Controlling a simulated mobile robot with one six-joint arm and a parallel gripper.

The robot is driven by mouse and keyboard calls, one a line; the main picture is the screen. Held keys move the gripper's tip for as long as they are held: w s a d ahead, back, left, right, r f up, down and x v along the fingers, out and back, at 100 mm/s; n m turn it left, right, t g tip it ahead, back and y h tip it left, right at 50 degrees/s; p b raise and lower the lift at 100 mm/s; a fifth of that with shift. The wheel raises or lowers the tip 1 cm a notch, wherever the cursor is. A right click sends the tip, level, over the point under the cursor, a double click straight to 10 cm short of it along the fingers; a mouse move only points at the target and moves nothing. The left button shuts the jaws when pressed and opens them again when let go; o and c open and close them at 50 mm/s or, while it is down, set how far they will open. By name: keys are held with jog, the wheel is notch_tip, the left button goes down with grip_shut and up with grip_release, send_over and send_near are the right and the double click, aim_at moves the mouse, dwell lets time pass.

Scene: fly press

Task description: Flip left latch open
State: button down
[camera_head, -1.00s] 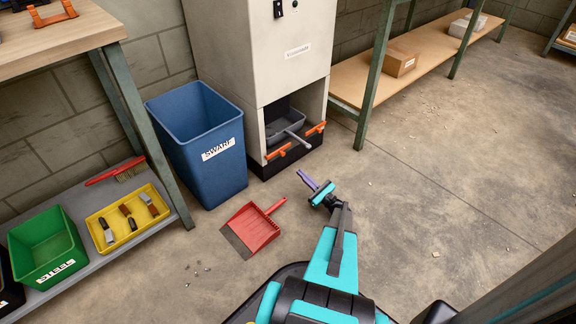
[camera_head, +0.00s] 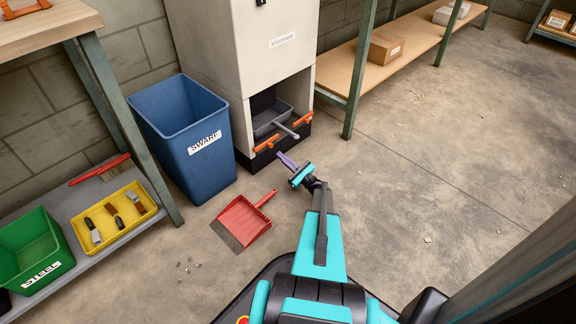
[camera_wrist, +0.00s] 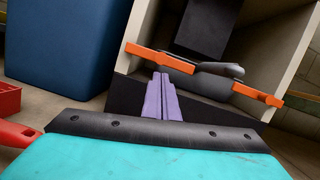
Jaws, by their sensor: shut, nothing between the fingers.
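The left latch (camera_head: 267,144) is an orange bar at the left of the opening low in the pale cabinet (camera_head: 240,70). In the wrist view the left latch (camera_wrist: 160,59) lies slantwise, just beyond the fingertips. The right latch (camera_head: 303,119), also orange, sits at the other side; the wrist view shows it too (camera_wrist: 257,96). Between them a grey bin with a handle (camera_head: 288,131) sits in the opening. My gripper (camera_head: 281,156) has purple fingers, shut and empty, pointing at the left latch. In the wrist view its tips (camera_wrist: 160,78) appear just below the latch; I cannot tell whether they touch.
A blue swarf bin (camera_head: 190,150) stands left of the cabinet. A red dustpan (camera_head: 243,220) lies on the floor left of my arm. A shelf with a green bin (camera_head: 32,250) and yellow tray (camera_head: 125,233) is at left. The floor at right is mostly clear.

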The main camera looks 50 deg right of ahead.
jog(key=b+x, duration=0.1)
jog(key=x, duration=0.2)
jog(key=shift+w+r, duration=0.1)
jog(key=shift+w, duration=0.3)
jog(key=shift+s, duration=0.1)
